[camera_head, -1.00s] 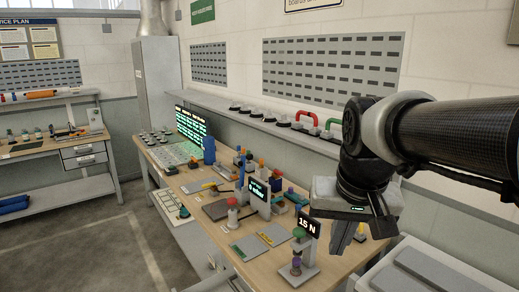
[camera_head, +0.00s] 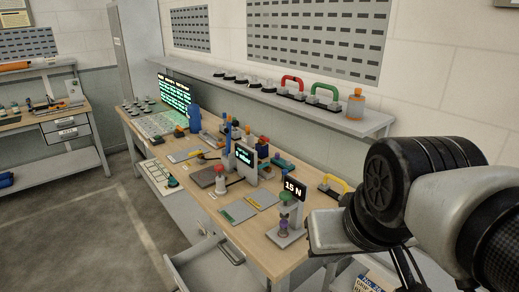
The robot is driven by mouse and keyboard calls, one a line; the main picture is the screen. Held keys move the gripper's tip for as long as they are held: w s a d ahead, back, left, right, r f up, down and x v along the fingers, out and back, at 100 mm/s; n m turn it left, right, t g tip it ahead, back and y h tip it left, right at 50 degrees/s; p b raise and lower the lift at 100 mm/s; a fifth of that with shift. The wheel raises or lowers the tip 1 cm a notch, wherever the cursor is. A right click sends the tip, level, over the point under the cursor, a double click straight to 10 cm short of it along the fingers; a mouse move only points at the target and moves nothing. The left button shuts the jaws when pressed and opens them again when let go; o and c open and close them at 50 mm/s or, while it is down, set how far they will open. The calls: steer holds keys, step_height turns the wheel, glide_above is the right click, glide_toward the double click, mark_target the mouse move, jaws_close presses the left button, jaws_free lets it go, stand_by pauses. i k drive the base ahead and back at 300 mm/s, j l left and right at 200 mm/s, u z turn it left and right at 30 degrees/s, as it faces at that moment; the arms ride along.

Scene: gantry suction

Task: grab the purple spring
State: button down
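A small purple piece, which looks like the purple spring (camera_head: 284,224), stands upright on a small grey test stand (camera_head: 291,237) near the front right of the wooden workbench (camera_head: 262,255). A green cap sits just above it, and a "15 N" display (camera_head: 294,188) is behind it. My gripper (camera_head: 332,234) is at the right, apart from the spring and to its right. Its grey body shows, but its fingertips are hidden or out of frame, so I cannot see whether it is open. I see nothing held in it.
A second display (camera_head: 244,158), a red-topped device (camera_head: 220,178) and several small tools crowd the bench left of the stand. A grey drawer (camera_head: 210,262) stands open at the front. A wall shelf (camera_head: 345,124) carries red and green handles and an orange bottle (camera_head: 355,104).

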mark_target(283, 224)
steer(key=k+l+u, duration=0.2)
steer(key=i+j+z, duration=0.3)
steer(key=z, duration=0.15)
steer(key=i+j+z, duration=0.2)
steer(key=j+z, duration=0.2)
